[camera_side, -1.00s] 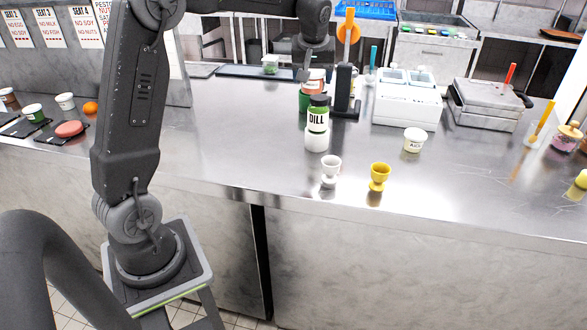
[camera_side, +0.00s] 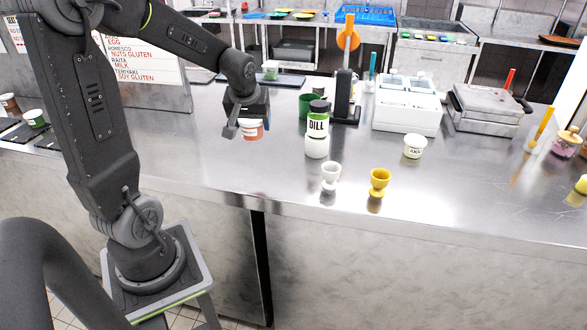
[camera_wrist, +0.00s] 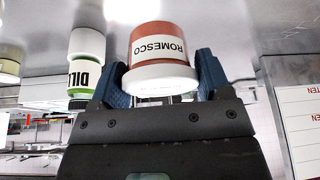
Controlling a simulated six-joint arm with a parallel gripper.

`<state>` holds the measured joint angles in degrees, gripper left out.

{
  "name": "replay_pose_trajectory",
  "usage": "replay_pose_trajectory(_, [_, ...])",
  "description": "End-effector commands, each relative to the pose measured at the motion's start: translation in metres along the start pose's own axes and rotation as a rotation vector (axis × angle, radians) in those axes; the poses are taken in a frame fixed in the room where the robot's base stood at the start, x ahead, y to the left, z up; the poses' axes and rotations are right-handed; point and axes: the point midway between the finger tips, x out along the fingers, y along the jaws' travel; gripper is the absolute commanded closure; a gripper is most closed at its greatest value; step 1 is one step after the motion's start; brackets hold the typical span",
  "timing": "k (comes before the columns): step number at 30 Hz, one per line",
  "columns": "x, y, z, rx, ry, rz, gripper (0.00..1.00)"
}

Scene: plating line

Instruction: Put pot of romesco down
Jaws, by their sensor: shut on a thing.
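The pot of romesco (camera_side: 252,130), orange-red with a white label and white rim, is held in my gripper (camera_side: 247,112). In the wrist view the pot of romesco (camera_wrist: 160,55) sits between my gripper's two blue fingers (camera_wrist: 160,82), its label reading ROMESCO. My gripper is shut on it. In the side view the pot hangs over the steel counter left of the dill jar. Whether its base touches the counter I cannot tell. The upper part of the pot is hidden by the gripper in the side view.
A white egg cup (camera_side: 330,176) and yellow egg cup (camera_side: 379,182) stand near the front edge. An allergen sign (camera_side: 140,70) stands at left. The counter (camera_side: 215,160) left of the dill jar is clear.

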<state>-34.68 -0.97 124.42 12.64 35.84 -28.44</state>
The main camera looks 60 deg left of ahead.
Motion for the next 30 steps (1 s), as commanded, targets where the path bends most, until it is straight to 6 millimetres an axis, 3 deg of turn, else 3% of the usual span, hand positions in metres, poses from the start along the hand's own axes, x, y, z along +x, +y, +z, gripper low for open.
replay_pose_trajectory(9, [0.035, 0.070, 0.024, 0.011, -0.002, 0.002, 0.55])
replay_pose_trajectory(15, [0.050, 0.099, 0.034, 0.005, -0.001, 0.001, 0.55])
replay_pose_trajectory(20, [0.057, 0.105, 0.037, 0.002, 0.000, 0.000, 0.55])
replay_pose_trajectory(25, [0.080, 0.104, 0.047, 0.003, -0.003, -0.002, 0.55])
replay_pose_trajectory(30, [0.090, 0.105, 0.052, 0.000, -0.001, 0.000, 0.55])
